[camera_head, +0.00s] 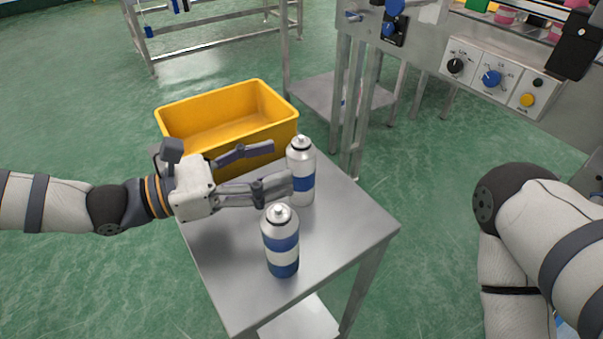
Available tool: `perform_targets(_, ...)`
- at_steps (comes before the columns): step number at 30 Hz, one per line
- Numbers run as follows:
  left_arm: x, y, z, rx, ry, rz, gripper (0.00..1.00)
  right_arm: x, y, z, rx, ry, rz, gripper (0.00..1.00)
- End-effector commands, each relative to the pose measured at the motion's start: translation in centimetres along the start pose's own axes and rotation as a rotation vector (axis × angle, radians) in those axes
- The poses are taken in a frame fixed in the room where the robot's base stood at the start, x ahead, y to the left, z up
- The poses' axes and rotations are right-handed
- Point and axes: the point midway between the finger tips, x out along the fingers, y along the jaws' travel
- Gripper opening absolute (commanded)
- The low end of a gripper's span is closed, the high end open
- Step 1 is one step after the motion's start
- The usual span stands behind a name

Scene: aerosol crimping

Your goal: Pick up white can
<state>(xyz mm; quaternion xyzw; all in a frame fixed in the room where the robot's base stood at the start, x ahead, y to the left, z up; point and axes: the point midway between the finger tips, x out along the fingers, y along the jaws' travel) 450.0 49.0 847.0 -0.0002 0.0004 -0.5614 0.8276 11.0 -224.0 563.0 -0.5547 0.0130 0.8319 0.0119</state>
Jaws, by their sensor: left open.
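Two cans stand upright on a small metal table. The rear can (301,163) is mostly white-silver with one blue band. The front can (281,243) has a silver top and blue and white bands. My left gripper (281,166) reaches in from the left with its fingers spread. Its far finger ends just left of the rear can's upper body. Its near finger ends at that can's left edge, behind the front can's top; I cannot tell whether it touches. Nothing is between the fingers. My right arm is at the right edge, with its gripper out of view.
A yellow crate (180,119), seemingly empty, sits at the back of the metal table (335,238). The table's right side is bare. A machine with a control panel (492,79) stands at the upper right. Green floor surrounds the table.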

Motion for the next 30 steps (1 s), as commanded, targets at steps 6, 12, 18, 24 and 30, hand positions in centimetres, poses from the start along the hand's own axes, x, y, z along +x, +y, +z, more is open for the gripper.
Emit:
perform_targets(6,3.8,-0.9,-0.3,0.001,0.000,-0.003,0.60,-0.5,0.0,-0.2,0.000,0.013,-0.001,0.40)
perform_targets(12,5.6,-0.7,-0.4,0.001,0.000,0.001,0.60,-0.5,0.0,-0.2,0.000,0.013,-0.001,0.40)
perform_targets(18,5.5,-0.7,-0.4,0.001,0.000,0.001,0.49,-0.5,0.0,-0.2,0.000,0.012,-0.001,0.40)
perform_targets(24,5.5,-0.7,-0.3,0.001,0.000,0.000,0.08,-0.5,0.0,-0.2,0.000,0.012,-0.001,0.40)
perform_targets(30,5.5,-0.7,-0.3,0.001,0.000,0.000,0.08,-0.5,0.0,-0.2,0.000,0.012,-0.001,0.40)
